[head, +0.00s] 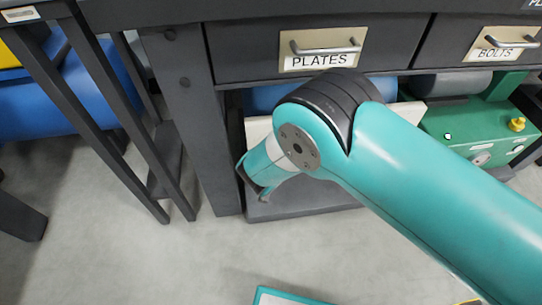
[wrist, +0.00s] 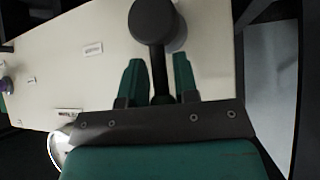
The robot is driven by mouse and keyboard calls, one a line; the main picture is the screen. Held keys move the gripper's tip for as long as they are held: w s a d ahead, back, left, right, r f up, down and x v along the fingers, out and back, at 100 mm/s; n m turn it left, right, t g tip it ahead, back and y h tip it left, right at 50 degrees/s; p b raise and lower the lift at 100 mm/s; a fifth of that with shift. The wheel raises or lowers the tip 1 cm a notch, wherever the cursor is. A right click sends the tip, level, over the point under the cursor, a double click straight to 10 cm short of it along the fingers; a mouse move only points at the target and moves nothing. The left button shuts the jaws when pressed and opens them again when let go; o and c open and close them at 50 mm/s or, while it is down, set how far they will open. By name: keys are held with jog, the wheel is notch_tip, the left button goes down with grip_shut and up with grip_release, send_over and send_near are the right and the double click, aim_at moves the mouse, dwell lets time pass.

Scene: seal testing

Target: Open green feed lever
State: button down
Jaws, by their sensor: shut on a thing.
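In the wrist view a lever with a dark round knob (wrist: 153,20) stands out from a pale panel (wrist: 90,45). Its dark stem (wrist: 159,72) runs down between the two teal fingers of my gripper (wrist: 158,75). The gripper is shut on the stem below the knob. The lever looks nearly black here, so its green cannot be made out. In the head view my gripper (head: 260,190) is low under the workbench at the pale panel (head: 258,130), partly behind my arm. The lever is hidden there.
Above are bench drawers labelled PLATES (head: 322,50) and BOLTS (head: 503,44). A green machine (head: 470,125) with a yellow knob stands on the shelf at right. A dark bench leg (head: 195,110) is close left of my gripper. The floor (head: 120,250) in front is mostly clear.

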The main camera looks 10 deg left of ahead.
jog(key=c, duration=1.1)
grip_release()
jog(key=shift+f, duration=0.1)
jog(key=p+v, duration=0.6)
jog(key=v, duration=1.1)
jog(key=shift+s, duration=0.25)
jog(key=w+d+r+g, duration=0.1)
jog(key=d+r+g, duration=0.2)
jog(key=d+r, duration=0.55)
jog(key=w+d+r+g, duration=0.1)
jog(key=d+r+g, duration=0.3)
jog(key=r, duration=0.7)
jog(key=s+d+r+n+g+y, duration=0.25)
jog(key=s+d+r+n, duration=0.25)
jog(key=s+d+r, duration=0.8)
jog(key=shift+t, duration=0.35)
jog(key=r+p, duration=2.2)
jog(key=a+r+p, duration=0.1)
jog(key=r+p, duration=1)
jog(key=shift+s+r, duration=0.15)
jog(key=shift+s, duration=0.2)
